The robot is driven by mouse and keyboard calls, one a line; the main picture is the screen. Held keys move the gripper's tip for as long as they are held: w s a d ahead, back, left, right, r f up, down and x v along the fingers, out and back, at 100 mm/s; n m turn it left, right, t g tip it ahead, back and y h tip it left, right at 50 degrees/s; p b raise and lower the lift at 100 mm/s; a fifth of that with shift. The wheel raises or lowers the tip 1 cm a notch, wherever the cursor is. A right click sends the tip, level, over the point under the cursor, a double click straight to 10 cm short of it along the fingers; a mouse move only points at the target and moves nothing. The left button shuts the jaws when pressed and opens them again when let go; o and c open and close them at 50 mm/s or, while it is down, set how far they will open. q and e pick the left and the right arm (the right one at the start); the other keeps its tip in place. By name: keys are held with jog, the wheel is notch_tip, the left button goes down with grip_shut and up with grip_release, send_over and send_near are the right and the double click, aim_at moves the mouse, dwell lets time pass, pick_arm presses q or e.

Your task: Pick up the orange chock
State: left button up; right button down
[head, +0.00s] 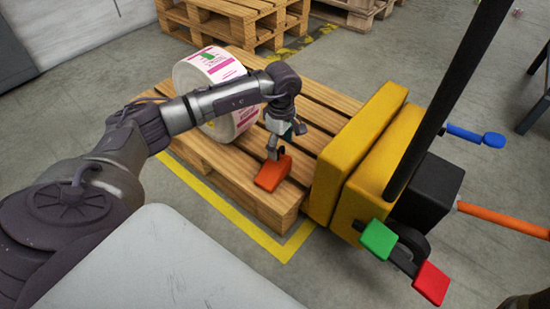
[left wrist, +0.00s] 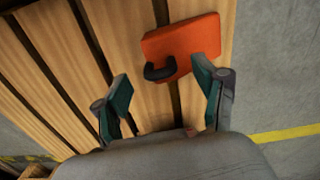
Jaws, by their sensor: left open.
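The orange chock (head: 273,173) lies on the wooden pallet (head: 215,163) near its front corner. In the left wrist view the chock (left wrist: 188,42) shows a black loop handle (left wrist: 160,70) on its near side. My left gripper (head: 277,150) is above the pallet, just behind the chock in the head view. In the left wrist view its two fingers (left wrist: 162,90) are spread apart, with the handle ahead of and between them. Nothing is between the fingertips themselves. Whether a finger touches the chock is hard to tell. My right gripper is not in view.
A large label roll (head: 212,75) stands on the pallet behind my left arm. A yellow machine (head: 365,150) with a black post and coloured handles stands close to the right of the chock. More pallets (head: 235,22) are at the back. A yellow floor line (head: 225,215) borders the pallet.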

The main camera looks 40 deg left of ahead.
pick_arm(q)
notch_tip(320, 180, down, 3)
jog(key=shift+r+b, duration=0.1)
jog(key=shift+b, duration=0.5)
jog(key=shift+r, duration=0.15)
jog(key=shift+c, duration=0.3)
grip_shut()
